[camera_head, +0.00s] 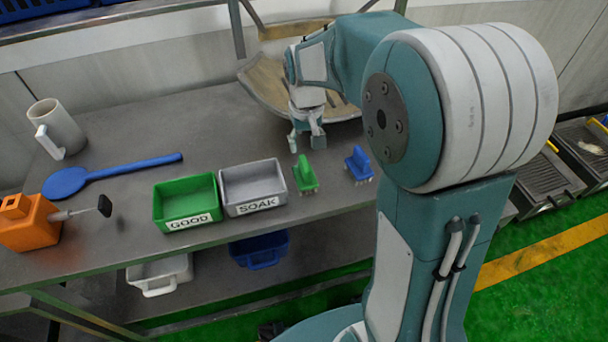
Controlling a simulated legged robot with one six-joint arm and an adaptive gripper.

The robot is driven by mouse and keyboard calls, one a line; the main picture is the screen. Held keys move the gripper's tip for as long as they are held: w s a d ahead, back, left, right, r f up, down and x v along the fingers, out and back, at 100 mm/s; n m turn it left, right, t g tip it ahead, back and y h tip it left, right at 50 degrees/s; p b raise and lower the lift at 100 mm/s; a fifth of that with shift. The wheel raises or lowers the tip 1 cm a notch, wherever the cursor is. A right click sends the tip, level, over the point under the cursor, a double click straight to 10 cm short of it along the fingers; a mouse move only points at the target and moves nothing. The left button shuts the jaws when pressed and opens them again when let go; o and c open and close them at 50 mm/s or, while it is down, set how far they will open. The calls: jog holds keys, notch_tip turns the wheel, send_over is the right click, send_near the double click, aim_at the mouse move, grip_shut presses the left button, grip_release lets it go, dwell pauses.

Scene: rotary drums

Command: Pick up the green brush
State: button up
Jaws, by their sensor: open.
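The green brush (305,175) stands on the grey metal table, bristles down, just right of the grey SOAK bin. My gripper (306,145) is open and empty. In the picture it appears just above and behind the green brush's handle, pointing down. I see no contact with the brush, and the exact gap cannot be told from this one view. A blue brush (359,164) stands to the right of the green one, close to my arm.
A grey SOAK bin (254,211) and green GOOD bin (190,224) stand left of the brush. Further left are a blue paddle (110,176), a white jug (58,128) and an orange container (28,222). A tan curved tray (262,88) lies behind my gripper.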

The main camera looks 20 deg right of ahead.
aim_at(304, 162)
jog(key=f, duration=0.8)
jog(key=shift+w+a, duration=0.15)
jog(key=shift+a, duration=0.05)
grip_shut()
